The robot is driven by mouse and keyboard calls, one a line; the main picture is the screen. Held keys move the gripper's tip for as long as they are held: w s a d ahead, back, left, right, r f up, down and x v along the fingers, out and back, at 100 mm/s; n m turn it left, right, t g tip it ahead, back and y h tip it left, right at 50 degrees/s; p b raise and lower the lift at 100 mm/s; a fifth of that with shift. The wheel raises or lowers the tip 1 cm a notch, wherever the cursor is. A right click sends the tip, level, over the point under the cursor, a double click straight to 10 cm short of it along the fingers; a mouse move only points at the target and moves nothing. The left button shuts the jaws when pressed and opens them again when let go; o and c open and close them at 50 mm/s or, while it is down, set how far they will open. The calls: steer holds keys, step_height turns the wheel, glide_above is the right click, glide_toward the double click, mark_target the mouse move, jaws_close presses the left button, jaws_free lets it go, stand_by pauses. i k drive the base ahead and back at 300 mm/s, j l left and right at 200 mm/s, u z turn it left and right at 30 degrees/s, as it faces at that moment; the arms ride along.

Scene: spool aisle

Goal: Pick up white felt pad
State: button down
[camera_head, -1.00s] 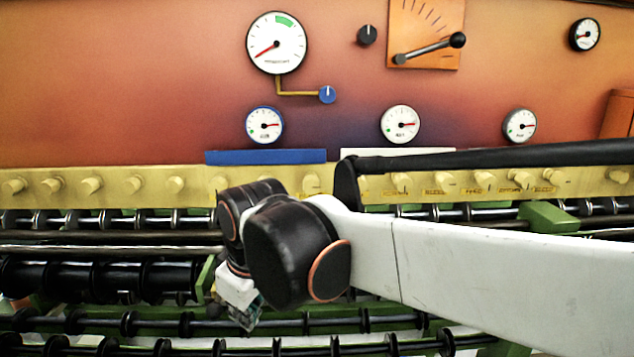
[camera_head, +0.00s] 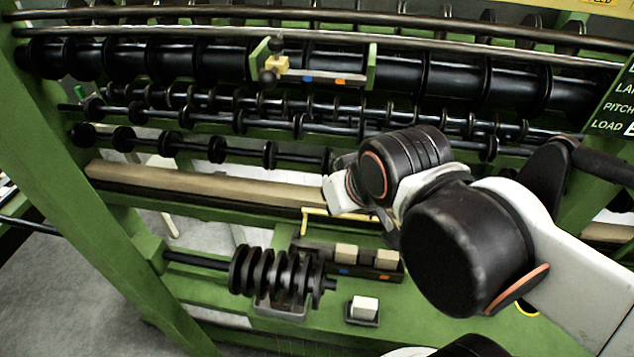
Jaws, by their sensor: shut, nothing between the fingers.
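A small white block (camera_head: 365,306), which looks like the white felt pad, sits on a dark square base on the green lower deck. Two cream blocks (camera_head: 346,253) stand on a dark rack just behind it; I cannot tell for certain which of these is felt. My gripper end (camera_head: 345,195) is above and behind the blocks, in front of the beige rail. It is shut and empty, well apart from the blocks. Its fingertips are mostly hidden by my wrist.
Black discs on a shaft (camera_head: 278,272) stand left of the white block. A thin yellow bar (camera_head: 307,222) rises behind the rack. A long beige rail (camera_head: 200,185) and rows of black rollers (camera_head: 190,62) cross behind. A green post (camera_head: 90,200) stands at left.

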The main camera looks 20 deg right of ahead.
mark_target(363, 308)
steer(key=k+l+z, duration=0.1)
steer(key=k, duration=0.3)
steer(key=k+j+z, duration=0.15)
steer(key=z, duration=0.3)
steer(key=k+j+z, duration=0.2)
steer(key=z, duration=0.3)
